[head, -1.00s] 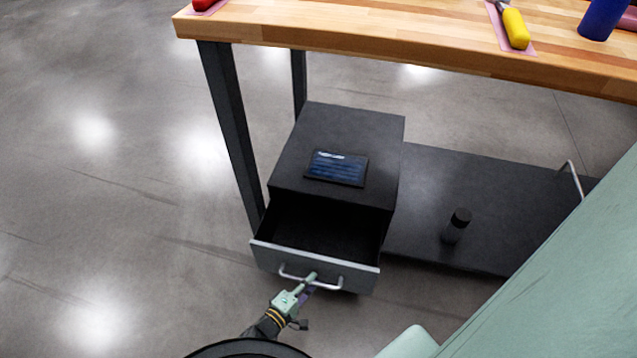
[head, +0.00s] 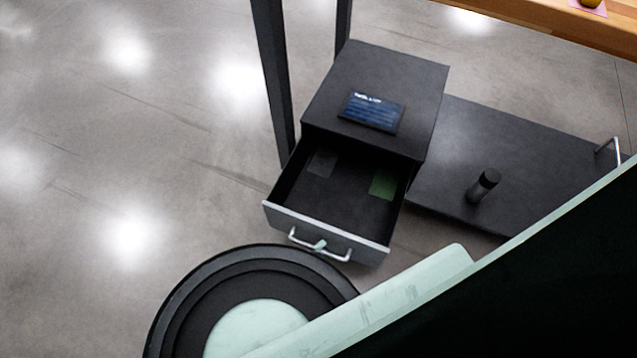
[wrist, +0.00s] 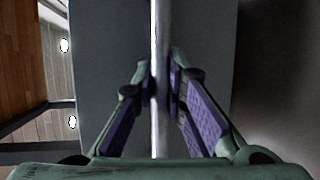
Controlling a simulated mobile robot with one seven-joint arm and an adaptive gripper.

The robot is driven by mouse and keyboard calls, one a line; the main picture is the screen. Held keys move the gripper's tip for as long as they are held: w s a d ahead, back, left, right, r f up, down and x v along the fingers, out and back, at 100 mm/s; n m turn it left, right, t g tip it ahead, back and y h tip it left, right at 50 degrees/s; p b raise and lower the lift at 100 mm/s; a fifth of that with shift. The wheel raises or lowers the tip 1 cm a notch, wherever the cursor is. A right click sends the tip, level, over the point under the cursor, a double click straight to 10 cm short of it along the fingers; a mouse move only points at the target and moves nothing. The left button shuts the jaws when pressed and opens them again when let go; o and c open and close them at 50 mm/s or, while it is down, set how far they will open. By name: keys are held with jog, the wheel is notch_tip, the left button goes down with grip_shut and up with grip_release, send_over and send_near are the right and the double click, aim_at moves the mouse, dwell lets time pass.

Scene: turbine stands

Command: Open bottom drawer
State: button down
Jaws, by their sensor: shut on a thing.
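The bottom drawer (head: 325,228) stands pulled well out of the black cabinet (head: 375,90) under the workbench. Its inside is visible, with a dark grey patch and a green patch on the floor of it. The silver bar handle (head: 335,255) is on the drawer's grey front. In the wrist view my gripper (wrist: 160,85) is shut on the handle (wrist: 160,40), with one finger on each side of the bar. In the head view my arm hides most of my gripper, and only a small greenish fingertip shows at the handle.
A dark blue flat item (head: 372,111) lies on the cabinet top. A black cylinder (head: 484,186) stands on the dark low shelf (head: 530,165) to the right. A dark table leg (head: 274,80) rises just left of the cabinet. The floor at left is clear.

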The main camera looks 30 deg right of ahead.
jog(key=c, duration=1.6)
grip_release()
jog(key=v, duration=1.2)
jog(key=shift+w+r, duration=0.1)
jog(key=shift+w, duration=0.05)
